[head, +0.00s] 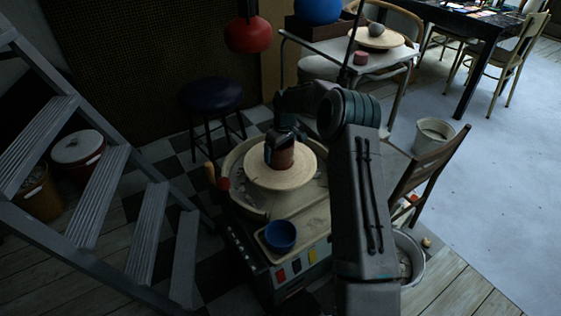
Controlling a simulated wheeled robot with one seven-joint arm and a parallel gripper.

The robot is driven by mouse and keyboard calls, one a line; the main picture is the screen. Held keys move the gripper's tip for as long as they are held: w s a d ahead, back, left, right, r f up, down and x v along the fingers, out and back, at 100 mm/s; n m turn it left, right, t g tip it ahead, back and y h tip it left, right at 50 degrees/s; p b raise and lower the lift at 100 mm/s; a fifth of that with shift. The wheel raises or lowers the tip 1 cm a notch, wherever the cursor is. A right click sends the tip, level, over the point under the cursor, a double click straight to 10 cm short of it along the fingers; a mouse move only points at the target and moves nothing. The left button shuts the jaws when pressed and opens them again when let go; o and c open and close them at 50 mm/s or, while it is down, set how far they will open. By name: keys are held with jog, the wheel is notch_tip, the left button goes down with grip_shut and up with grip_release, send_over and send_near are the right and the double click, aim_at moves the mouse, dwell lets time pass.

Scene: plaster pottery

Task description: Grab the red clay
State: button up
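A reddish-brown lump of clay (284,159) sits on the round pale wheel disc (262,178) of the pottery wheel in the head view. My gripper (279,153) points down at this clay, its dark fingers at the clay's sides and top. The fingers and arm hide part of the clay, and I cannot tell whether they press on it or stand open around it. A smaller dull-red lump (360,57) lies on the white side table (345,65) at the back.
A blue bowl (281,236) stands on the wheel's front tray. A dark stool (212,95) is behind left, and a metal ladder (100,190) fills the left. A wooden chair (424,178) and a white bucket (434,136) stand right. The blue-grey floor at right is mostly clear.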

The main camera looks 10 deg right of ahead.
jog(key=shift+f, duration=0.55)
jog(key=c, duration=1.3)
jog(key=shift+w+r, duration=0.1)
jog(key=shift+r, duration=0.05)
jog(key=shift+c, duration=1)
